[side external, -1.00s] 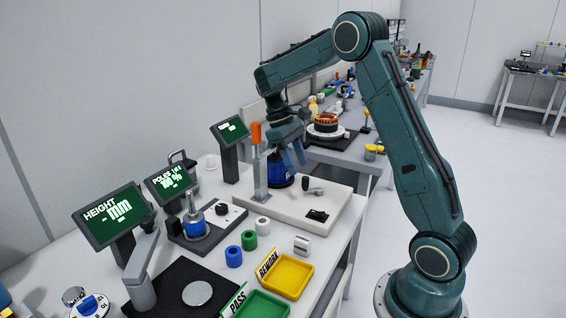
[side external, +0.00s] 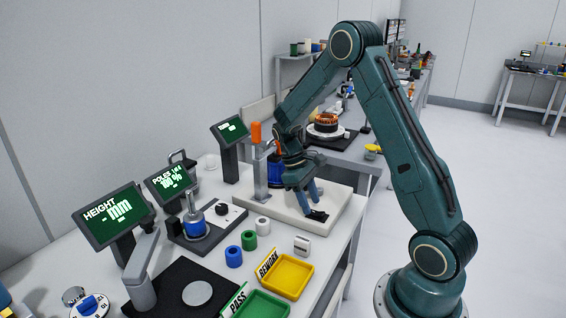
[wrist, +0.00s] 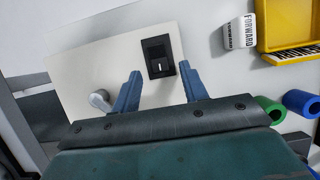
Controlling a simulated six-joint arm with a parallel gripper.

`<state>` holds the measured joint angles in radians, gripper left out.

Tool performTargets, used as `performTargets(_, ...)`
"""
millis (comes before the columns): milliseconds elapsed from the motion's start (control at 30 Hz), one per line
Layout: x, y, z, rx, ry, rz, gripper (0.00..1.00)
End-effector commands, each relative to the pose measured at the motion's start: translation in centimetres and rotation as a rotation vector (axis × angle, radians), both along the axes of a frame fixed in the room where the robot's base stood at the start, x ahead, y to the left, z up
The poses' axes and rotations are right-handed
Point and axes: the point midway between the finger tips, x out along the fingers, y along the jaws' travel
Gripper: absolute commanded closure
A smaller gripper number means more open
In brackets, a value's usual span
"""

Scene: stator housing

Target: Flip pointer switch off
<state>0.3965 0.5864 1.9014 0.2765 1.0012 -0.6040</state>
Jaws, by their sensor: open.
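A black rocker-type switch with a small white mark (wrist: 159,56) sits on a pale base plate (wrist: 85,60). In the side view the switch (side external: 318,215) is near the plate's front right corner. My gripper (side external: 312,206) is low over the plate, just above the switch. In the wrist view my gripper's blue fingers (wrist: 160,88) are apart, one on each side of the switch's near end, with nothing between them. A knob-ended lever (wrist: 99,99) stands left of the left finger. Whether the fingers touch the switch is unclear.
A blue cylinder (side external: 275,172) and an orange-handled clamp post (side external: 260,180) stand behind my gripper. A white FORWARD block (side external: 302,245), a yellow REWORK tray (side external: 288,278) and green, blue and white rings (side external: 249,240) lie in front of the plate.

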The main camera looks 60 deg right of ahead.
Motion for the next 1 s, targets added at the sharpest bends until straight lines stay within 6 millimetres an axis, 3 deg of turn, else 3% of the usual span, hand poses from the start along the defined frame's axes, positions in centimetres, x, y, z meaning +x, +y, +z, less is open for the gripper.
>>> performTargets(200, -0.57, -0.01, -1.27, 0.0, 0.001, -0.002, 0.56)
performTargets(500, -0.63, 0.0, -1.42, 0.001, 0.0, -0.001, 0.56)
performTargets(567, -0.62, 0.0, -1.42, 0.001, 0.0, -0.001, 0.64)
performTargets(733, -0.61, 0.0, -1.4, 0.001, 0.0, -0.001, 0.98)
performTargets(1000, -0.73, -0.05, -1.33, 0.0, -0.025, 0.0, 1.0)
